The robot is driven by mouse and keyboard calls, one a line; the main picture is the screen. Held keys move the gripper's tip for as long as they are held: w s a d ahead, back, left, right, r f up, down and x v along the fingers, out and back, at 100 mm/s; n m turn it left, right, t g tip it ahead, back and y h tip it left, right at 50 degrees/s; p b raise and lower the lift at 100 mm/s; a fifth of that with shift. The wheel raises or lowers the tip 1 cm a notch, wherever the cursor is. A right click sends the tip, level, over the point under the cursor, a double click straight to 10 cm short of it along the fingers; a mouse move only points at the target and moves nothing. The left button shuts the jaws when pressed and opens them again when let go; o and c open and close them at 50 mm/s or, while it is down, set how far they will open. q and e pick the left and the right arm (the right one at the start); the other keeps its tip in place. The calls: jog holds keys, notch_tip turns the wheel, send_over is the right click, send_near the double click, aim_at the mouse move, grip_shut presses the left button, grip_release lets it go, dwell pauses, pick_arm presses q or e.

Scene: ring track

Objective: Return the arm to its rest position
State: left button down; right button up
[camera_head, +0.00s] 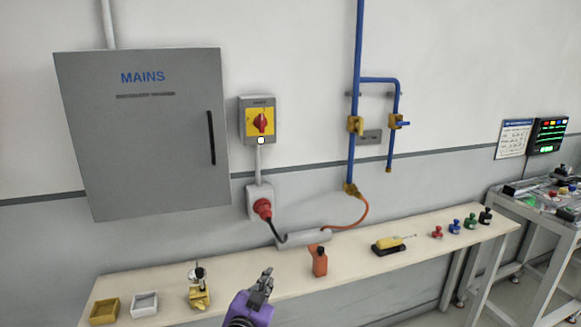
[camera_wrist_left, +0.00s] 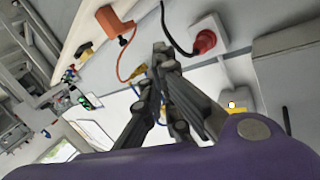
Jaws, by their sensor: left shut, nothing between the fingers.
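My left gripper (camera_head: 267,275) is at the bottom middle of the head view, at the end of a purple wrist, in front of the wooden bench. Its dark fingers point up and are closed together with nothing between them. The fingers also show in the left wrist view (camera_wrist_left: 161,52), over the purple wrist edge. My right gripper does not show in either view.
The wooden bench (camera_head: 360,280) also carries a yellow tool (camera_head: 389,244), a brass device (camera_head: 199,290), two small trays and several coloured knobs. Behind it are a grey mains cabinet (camera_head: 150,150), a red plug (camera_head: 262,208) and blue pipes (camera_head: 354,100).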

pick_arm(q)
jog(key=s+a+f+n+g+y, duration=0.1)
jog(key=s+a+f, duration=0.3)
jog(key=s+f, duration=0.5)
jog(key=s+a+f+n+g+y, duration=0.1)
jog(key=s+a+f+n+g, duration=0.2)
jog(key=s+f, duration=0.6)
jog(key=s+a+f+n+g+y, duration=0.1)
jog(key=s+a+f, duration=0.5)
jog(key=s, duration=1.9)
notch_tip(320, 180, down, 4)
jog(key=shift+s+a+f+n+g, duration=0.15)
jog(key=shift+s+n+g, duration=0.3)
jog(key=shift+g, duration=0.65)
jog(key=shift+w, duration=0.1)
